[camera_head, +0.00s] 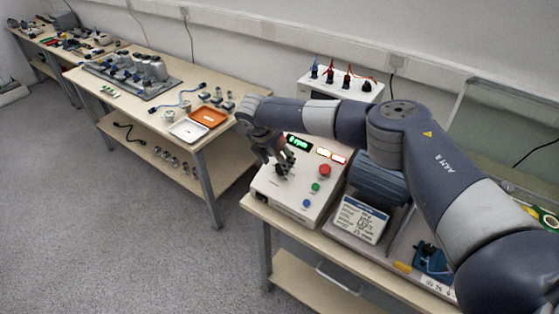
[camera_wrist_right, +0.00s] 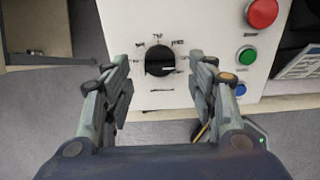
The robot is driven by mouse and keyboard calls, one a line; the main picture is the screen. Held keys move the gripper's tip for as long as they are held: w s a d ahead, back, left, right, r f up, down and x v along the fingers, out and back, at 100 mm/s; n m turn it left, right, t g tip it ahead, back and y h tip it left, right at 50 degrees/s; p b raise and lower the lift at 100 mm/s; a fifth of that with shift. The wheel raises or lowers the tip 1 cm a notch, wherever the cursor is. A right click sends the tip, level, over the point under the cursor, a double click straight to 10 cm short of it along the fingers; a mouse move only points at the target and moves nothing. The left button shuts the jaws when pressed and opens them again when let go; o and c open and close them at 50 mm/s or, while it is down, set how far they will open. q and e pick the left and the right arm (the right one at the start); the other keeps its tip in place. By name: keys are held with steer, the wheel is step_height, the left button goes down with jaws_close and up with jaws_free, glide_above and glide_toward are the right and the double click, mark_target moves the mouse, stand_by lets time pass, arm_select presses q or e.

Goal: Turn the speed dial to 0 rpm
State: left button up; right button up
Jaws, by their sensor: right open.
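The speed dial (camera_wrist_right: 159,61) is a black round knob on the white control box (camera_head: 301,207). Small printed marks surround it in the right wrist view. My right gripper (camera_head: 284,168) is over the dial side of the box. A green display (camera_head: 298,143) on the box appears to read 0 rpm. My left gripper is not in view.
The box carries a red button (camera_head: 325,170), a green button (camera_head: 315,187) and a blue button (camera_head: 306,203). A printed label card (camera_head: 359,219) stands right of the box. Another table on the left holds orange (camera_head: 208,117) and white (camera_head: 188,129) trays.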

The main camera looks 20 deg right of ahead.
mark_target(279, 168)
steer(key=shift+x, duration=1.6)
steer(key=shift+a, duration=0.1)
steer(key=c, duration=1.1)
